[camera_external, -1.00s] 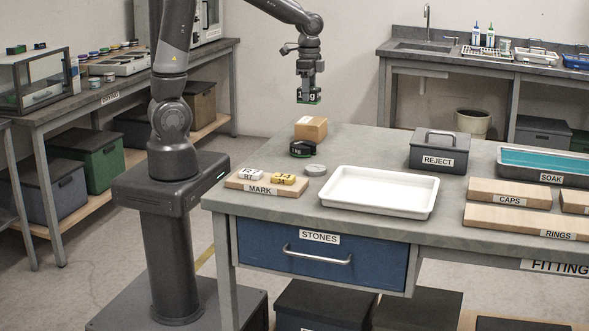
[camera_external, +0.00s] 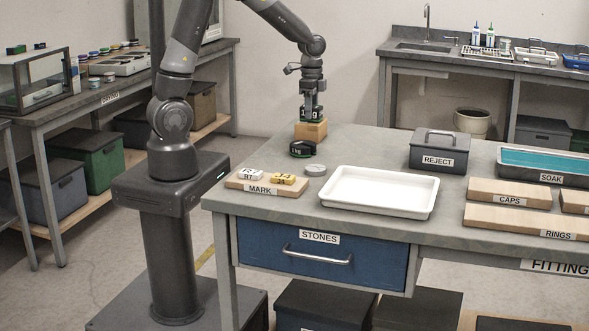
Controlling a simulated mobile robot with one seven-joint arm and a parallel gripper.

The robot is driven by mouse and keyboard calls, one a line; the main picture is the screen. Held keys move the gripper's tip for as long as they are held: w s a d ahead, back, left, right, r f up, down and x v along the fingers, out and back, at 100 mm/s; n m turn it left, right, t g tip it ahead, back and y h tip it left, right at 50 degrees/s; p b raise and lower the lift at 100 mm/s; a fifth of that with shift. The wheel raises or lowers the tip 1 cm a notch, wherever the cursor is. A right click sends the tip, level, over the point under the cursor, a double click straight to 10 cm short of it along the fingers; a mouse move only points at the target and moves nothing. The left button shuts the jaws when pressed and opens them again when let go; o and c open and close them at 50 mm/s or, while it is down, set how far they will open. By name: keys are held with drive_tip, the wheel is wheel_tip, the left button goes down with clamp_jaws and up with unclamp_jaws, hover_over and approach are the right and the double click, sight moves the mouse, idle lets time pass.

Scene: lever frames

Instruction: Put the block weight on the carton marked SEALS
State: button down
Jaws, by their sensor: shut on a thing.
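My gripper (camera_external: 312,110) points straight down at the back left of the bench. It is shut on the block weight (camera_external: 312,114), a dark block with white markings and a green lower edge. The block is at the top of a small brown carton (camera_external: 311,131); I cannot tell whether it rests on it or hangs just above. No SEALS marking is readable on the carton from this side. A black round object (camera_external: 302,149) with a pale marking and a green edge sits on the bench just in front of the carton.
A MARK board (camera_external: 264,187) with a white and a yellow block lies front left, beside a grey disc (camera_external: 316,170). A white tray (camera_external: 378,192) fills the middle. A REJECT box (camera_external: 439,152) stands behind it. Bare bench (camera_external: 365,147) lies right of the carton.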

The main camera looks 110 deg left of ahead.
drive_tip(key=c, duration=0.8)
unclamp_jaws()
drive_tip(key=shift+f, duration=0.1)
wheel_tip(320, 180, up, 12)
drive_tip(key=shift+r, duration=0.2)
